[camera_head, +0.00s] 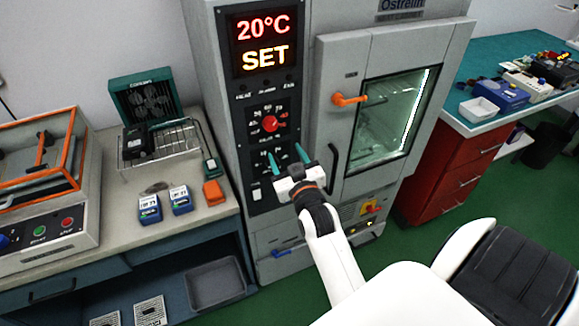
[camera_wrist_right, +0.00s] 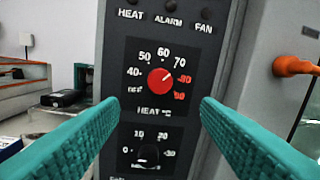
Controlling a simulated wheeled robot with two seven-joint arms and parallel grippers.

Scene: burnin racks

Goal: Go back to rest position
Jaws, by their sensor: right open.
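My right gripper (camera_head: 288,160) is open and empty, with its teal fingers spread in front of the chamber's control panel. In the right wrist view the fingers (camera_wrist_right: 160,115) stand on either side of the panel, apart from the red heat knob (camera_wrist_right: 161,78). The knob's white mark points to the upper right. The lower black dial (camera_wrist_right: 148,154) sits under it. The grey chamber (camera_head: 335,110) has a display (camera_head: 263,43) reading 20°C SET. Its glass door is closed, with an orange handle (camera_head: 349,99). My left gripper is not in view.
A left bench holds a teal fan unit (camera_head: 147,95), a wire rack (camera_head: 165,146), two small blue devices (camera_head: 150,208) and an orange-framed machine (camera_head: 40,190). A teal-topped bench (camera_head: 475,65) over red drawers stands on the right. Green floor shows between the chamber and my body.

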